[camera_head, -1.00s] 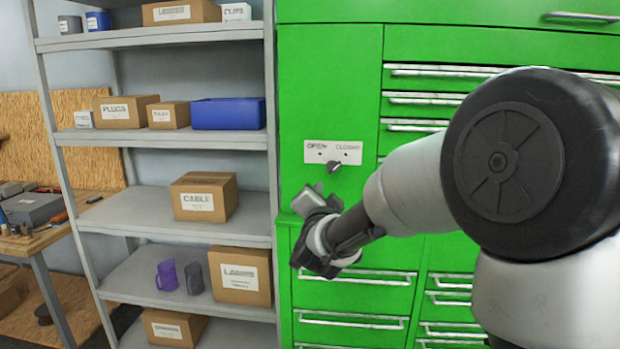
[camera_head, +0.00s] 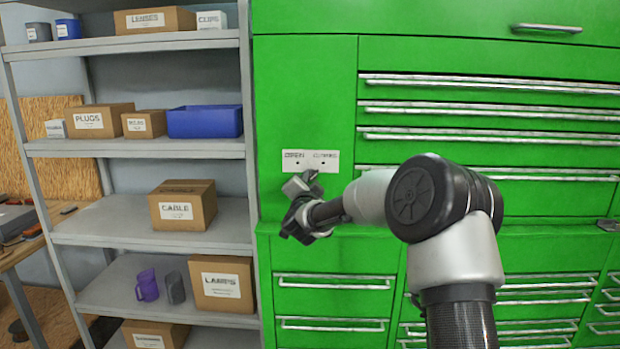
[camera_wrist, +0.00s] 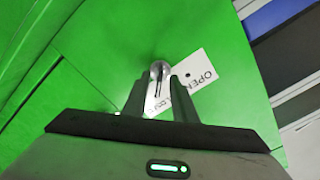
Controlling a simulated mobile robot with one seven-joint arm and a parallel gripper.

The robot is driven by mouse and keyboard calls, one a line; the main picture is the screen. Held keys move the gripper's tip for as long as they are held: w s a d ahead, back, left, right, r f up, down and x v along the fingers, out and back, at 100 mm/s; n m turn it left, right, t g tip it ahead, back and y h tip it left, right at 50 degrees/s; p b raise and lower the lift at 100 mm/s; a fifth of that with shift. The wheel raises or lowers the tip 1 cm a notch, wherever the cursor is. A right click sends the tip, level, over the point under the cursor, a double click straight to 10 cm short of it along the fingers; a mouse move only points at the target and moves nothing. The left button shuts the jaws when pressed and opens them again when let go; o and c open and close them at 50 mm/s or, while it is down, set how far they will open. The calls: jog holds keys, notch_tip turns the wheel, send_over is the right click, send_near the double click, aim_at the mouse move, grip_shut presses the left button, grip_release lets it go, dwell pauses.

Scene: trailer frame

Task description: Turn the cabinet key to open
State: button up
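The cabinet key (camera_head: 311,178) is a small grey knob-like piece below a white label plate (camera_head: 330,167) on the green cabinet (camera_head: 305,95). The plate carries lettering for open and closed; in the wrist view, OPEN (camera_wrist: 206,77) is readable. My gripper (camera_head: 303,184) is right at the key in the head view and partly covers it. In the wrist view, my gripper's two fingers (camera_wrist: 159,93) stand apart. The metallic key (camera_wrist: 160,70) shows between and just beyond their tips. I cannot tell whether either finger touches it.
A grey shelf unit (camera_head: 150,234) with labelled boxes, a blue bin (camera_head: 205,122) and cups stands left of the cabinet. Drawers with protruding handles (camera_head: 335,284) lie below and right of the key. A workbench (camera_head: 20,252) is at the far left.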

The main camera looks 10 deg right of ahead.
jog(key=shift+w+d, duration=0.15)
jog(key=shift+w, duration=0.7)
grip_shut()
